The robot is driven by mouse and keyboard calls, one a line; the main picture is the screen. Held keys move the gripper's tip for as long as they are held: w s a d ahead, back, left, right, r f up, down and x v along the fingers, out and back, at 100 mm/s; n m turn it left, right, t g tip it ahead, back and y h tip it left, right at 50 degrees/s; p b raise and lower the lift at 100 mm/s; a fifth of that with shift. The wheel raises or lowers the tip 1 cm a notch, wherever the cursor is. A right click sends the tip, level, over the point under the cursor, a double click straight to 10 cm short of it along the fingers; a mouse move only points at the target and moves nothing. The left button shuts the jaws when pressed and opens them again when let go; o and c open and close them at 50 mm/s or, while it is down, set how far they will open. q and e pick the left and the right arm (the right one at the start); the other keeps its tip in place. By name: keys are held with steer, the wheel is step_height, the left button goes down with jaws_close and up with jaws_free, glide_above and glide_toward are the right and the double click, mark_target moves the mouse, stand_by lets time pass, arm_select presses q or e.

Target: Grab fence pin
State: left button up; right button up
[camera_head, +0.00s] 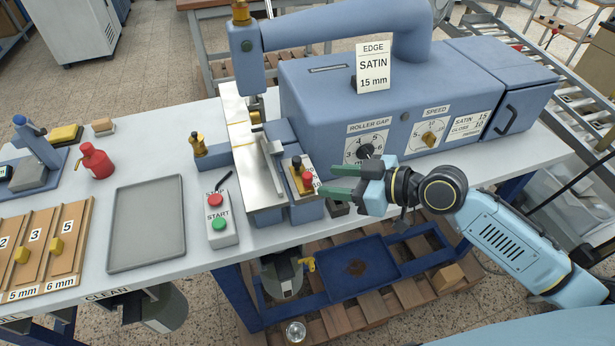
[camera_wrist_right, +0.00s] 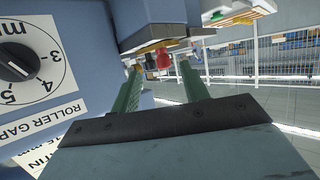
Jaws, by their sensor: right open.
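A small red-topped pin (camera_head: 308,180), which looks like the fence pin, stands on the blue fence block (camera_head: 306,212) at the front of the machine. A brass and dark knob (camera_head: 296,166) is right beside it. My right gripper (camera_head: 325,180) is open, its two green fingers pointing left at the pin from close by. In the right wrist view the red pin head (camera_wrist_right: 163,59) shows ahead, between the lines of the two fingers (camera_wrist_right: 160,70), and nothing is gripped. The pin's lower part is hidden. My left gripper is not in view.
The blue machine (camera_head: 320,95) with its roller gap dial (camera_head: 367,146) stands close behind the right gripper. The table edge lies just in front.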

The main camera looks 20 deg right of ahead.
mark_target(314, 190)
steer(key=shift+p+x, duration=0.65)
steer(key=shift+x, duration=1.95)
steer(key=shift+s+a+r, duration=0.1)
steer(key=shift+a, duration=0.05)
steer(key=shift+c, duration=0.4)
jaws_close()
